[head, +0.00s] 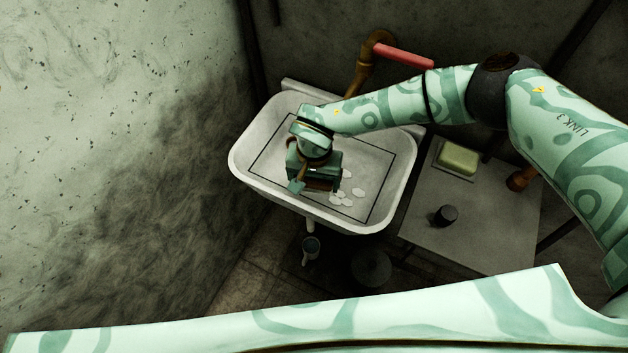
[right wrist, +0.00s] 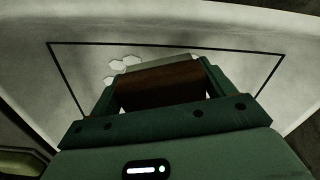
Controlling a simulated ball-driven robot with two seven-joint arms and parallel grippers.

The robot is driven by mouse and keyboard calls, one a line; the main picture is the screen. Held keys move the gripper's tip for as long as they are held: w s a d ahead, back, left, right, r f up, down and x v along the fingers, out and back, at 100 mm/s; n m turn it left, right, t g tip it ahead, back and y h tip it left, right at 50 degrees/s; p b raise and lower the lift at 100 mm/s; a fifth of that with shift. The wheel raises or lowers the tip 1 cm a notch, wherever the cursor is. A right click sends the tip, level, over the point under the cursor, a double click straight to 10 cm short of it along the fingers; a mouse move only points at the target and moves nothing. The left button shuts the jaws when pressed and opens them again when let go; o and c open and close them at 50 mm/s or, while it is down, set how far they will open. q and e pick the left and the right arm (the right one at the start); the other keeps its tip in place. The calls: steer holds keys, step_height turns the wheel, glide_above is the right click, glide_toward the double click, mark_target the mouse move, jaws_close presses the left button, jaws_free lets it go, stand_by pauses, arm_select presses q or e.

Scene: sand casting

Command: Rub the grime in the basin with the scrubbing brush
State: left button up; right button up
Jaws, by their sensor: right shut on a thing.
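The white basin (head: 246,160) stands against the back wall, with a dark rectangular outline on its floor. My right gripper (head: 318,184) is inside the basin, pointing down. It is shut on the scrubbing brush, whose brown body (right wrist: 165,88) shows between the fingers (right wrist: 160,85) in the right wrist view. A pale strip lies along the brush's far edge. Several whitish patches (head: 345,198) lie on the basin floor just right of the gripper; some also show beyond the brush in the right wrist view (right wrist: 118,66). I cannot tell whether the brush touches the floor. My left gripper is not in view.
A grey side table (head: 480,222) stands right of the basin, holding a yellow-green block (head: 457,158) on a pale dish and a small dark knob-like object (head: 444,215). A wall closes the left side.

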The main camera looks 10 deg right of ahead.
steer(key=shift+r+p, duration=1)
steer(key=shift+r, duration=0.55)
steer(key=shift+f, duration=0.1)
